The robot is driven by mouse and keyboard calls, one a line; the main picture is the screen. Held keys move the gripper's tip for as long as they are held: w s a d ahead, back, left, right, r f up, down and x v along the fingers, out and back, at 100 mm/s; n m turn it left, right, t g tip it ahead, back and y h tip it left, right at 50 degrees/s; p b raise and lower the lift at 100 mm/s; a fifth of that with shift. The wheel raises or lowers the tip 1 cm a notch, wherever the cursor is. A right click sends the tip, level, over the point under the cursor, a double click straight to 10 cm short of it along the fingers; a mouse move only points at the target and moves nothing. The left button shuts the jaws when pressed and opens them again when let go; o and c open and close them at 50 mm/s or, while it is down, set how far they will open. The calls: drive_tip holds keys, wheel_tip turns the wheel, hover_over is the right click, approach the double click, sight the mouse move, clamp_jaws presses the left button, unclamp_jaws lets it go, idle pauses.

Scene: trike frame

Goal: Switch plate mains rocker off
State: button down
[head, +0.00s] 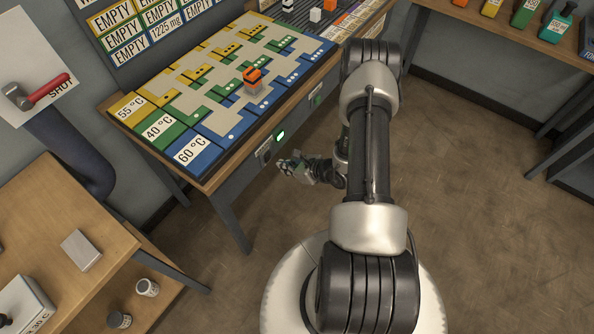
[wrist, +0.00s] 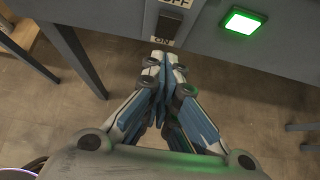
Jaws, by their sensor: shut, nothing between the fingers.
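The mains rocker (wrist: 168,29) is a dark upright switch on the front panel of the bench. In the wrist view the label above it reads OFF and the label below it reads ON. Its tilt is hard to tell. In the head view the rocker's plate (head: 263,153) shows small and dark on the bench front. A square lamp (wrist: 243,22) to the right of the rocker glows green; it also shows in the head view (head: 280,136). My gripper (wrist: 165,60) is shut and empty, its tips just below the ON label. In the head view my gripper (head: 288,163) is close before the panel.
The bench top holds a board (head: 195,108) with blue, green and yellow zones marked 60, 40 and 55 °C. An orange-topped block (head: 252,78) stands on it. A wooden table (head: 60,205) is at the left. The floor (head: 480,230) at the right is clear.

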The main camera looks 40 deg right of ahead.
sight(269, 158)
drive_tip(key=shift+w+a+r+b, duration=0.15)
drive_tip(key=shift+w+a+r, duration=0.1)
drive_tip(key=shift+w, duration=0.5)
drive_tip(key=shift+w+a+r+b, duration=0.1)
drive_tip(key=shift+w+a+b, duration=0.1)
drive_tip(key=shift+w, duration=0.55)
drive_tip(key=shift+w+a+r+g+h+p, duration=0.25)
drive_tip(key=shift+w+r+g+p, duration=0.25)
drive_tip(key=shift+g+p, duration=0.55)
drive_tip(key=shift+s+d+f, duration=0.1)
drive_tip(key=shift+s+f, duration=0.05)
drive_tip(key=shift+f, duration=0.2)
drive_tip(key=shift+r, duration=0.1)
drive_tip(key=shift+r, duration=0.7)
